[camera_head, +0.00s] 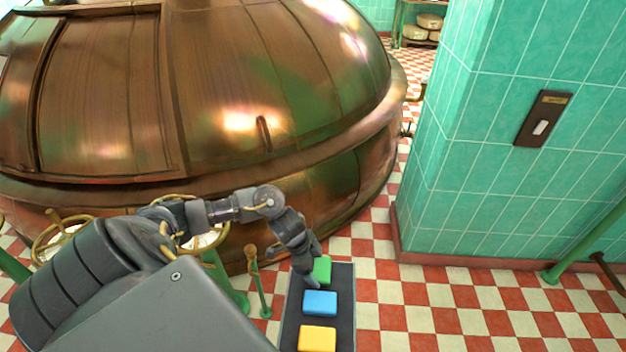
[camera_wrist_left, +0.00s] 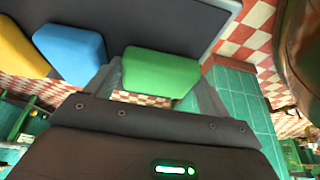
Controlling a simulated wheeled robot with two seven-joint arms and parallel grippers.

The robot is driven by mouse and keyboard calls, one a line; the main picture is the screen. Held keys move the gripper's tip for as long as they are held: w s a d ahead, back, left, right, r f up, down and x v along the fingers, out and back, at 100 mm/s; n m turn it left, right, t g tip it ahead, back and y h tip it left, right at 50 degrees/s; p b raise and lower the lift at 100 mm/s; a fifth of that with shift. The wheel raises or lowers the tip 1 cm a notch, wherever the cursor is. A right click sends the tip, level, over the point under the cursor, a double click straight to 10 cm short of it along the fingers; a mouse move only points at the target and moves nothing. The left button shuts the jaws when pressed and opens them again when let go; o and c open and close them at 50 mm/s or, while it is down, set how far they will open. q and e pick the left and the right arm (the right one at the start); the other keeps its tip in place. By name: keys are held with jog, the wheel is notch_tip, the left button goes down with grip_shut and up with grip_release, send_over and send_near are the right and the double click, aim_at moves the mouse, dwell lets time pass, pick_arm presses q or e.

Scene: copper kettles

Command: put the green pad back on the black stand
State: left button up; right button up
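The green pad (camera_head: 322,269) is at the far end of the black stand (camera_head: 342,301), and its top edge rises past the stand's far edge in the head view. My left gripper (camera_head: 311,275) is at the pad. In the left wrist view the green pad (camera_wrist_left: 160,72) sits between the two fingers, which appear to touch its sides. The gripper looks shut on it. I cannot tell whether the pad's underside touches the stand. My right gripper is not in view.
On the stand, a blue pad (camera_head: 320,302) lies closest to the green one, with a yellow pad (camera_head: 317,339) nearer me. A big copper kettle (camera_head: 230,100) fills the back left. A green tiled wall (camera_head: 520,180) stands at right. Checkered floor (camera_head: 450,300) is clear right of the stand.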

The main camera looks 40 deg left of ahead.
pick_arm(q)
jog(key=shift+o, duration=0.7)
jog(key=shift+f, duration=0.5)
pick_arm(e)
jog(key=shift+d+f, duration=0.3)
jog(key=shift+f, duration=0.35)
pick_arm(q)
jog(key=shift+r, duration=0.3)
jog(key=p+v, duration=0.2)
jog(key=v, duration=1)
jog(key=shift+d+r, duration=0.15)
jog(key=shift+d, duration=0.2)
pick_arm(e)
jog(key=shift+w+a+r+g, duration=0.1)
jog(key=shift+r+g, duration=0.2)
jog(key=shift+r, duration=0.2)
pick_arm(q)
jog(key=shift+w+p, duration=0.2)
jog(key=shift+p, duration=0.1)
